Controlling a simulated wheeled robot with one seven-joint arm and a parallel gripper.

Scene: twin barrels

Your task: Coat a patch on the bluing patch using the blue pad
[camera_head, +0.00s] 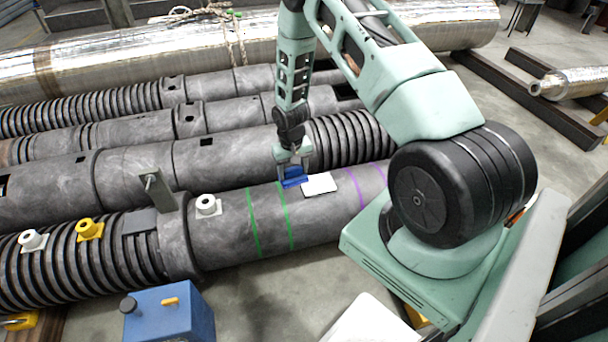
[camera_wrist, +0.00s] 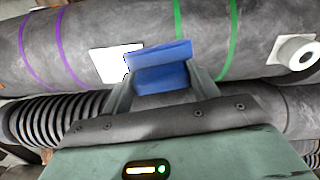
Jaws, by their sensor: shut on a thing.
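A blue pad (camera_head: 293,183) is held between the fingers of my gripper (camera_head: 292,160), which is shut on it just over the nearest dark barrel (camera_head: 225,240). In the wrist view the blue pad (camera_wrist: 160,72) sits between the fingertips of my gripper (camera_wrist: 160,88). A white square patch (camera_head: 319,185) lies on the barrel right beside the pad, between the green and purple bands. It also shows in the wrist view (camera_wrist: 112,64), partly covered at its edge by the pad. No blue coating shows on its visible part. I cannot tell whether the pad touches the barrel.
Green bands (camera_head: 254,222) and purple bands (camera_head: 355,188) ring the barrel. White fittings (camera_head: 207,206), a yellow fitting (camera_head: 89,229) and an upright metal bracket (camera_head: 157,190) stand to the left. A blue box (camera_head: 168,315) stands in front. More dark barrels lie behind.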

